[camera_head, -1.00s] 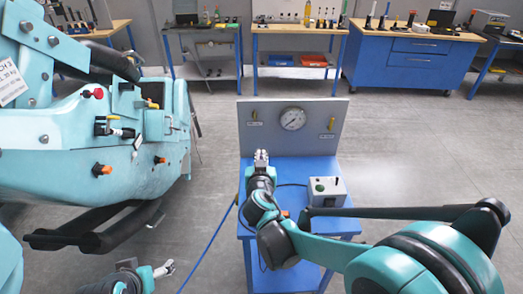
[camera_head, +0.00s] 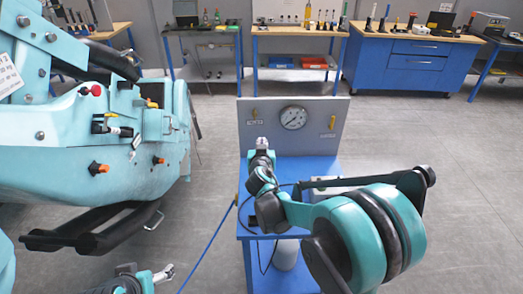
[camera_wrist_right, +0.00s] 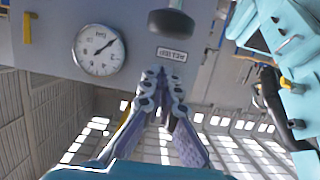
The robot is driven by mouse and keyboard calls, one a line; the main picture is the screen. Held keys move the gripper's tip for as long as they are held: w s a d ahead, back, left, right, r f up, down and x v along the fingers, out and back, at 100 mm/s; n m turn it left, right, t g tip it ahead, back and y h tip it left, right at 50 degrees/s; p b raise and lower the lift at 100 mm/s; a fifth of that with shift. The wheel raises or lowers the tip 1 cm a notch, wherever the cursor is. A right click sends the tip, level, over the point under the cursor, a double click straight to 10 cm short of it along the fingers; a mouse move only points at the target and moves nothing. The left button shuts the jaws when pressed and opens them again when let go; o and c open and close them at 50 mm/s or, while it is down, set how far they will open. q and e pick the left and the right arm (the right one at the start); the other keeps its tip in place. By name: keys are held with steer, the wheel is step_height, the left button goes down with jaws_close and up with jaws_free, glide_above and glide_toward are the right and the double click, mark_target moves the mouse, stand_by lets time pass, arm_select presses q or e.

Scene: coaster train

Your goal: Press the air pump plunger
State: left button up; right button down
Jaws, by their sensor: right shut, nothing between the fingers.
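A dark, rounded knob (camera_wrist_right: 172,22) on a short stem stands in front of the grey panel in the right wrist view. It looks like the pump plunger, though I cannot be sure; my right arm hides that spot in the head view. My right gripper (camera_head: 261,143) is shut and empty, just in front of the panel's left part. In the wrist view its tips (camera_wrist_right: 160,72) sit beside the knob in the picture, apart from it. My left gripper (camera_head: 164,273) is low at the bottom left, away from the bench; its fingers are too small to judge.
The grey panel (camera_head: 325,145) carries a gauge (camera_head: 293,117) and yellow levers (camera_head: 332,123). The blue bench (camera_head: 318,172) bears a box partly hidden by my arm. A teal coaster car (camera_head: 70,160) stands left.

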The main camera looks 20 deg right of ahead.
steer(key=shift+s+f+b, duration=0.1)
steer(key=shift+f+b, duration=0.25)
steer(key=shift+f, duration=1.15)
steer(key=shift+a, duration=0.1)
step_height(320, 180, down, 6)
steer(key=b, duration=0.4)
steer(key=shift+s+r, duration=0.15)
steer(key=shift+r, duration=0.05)
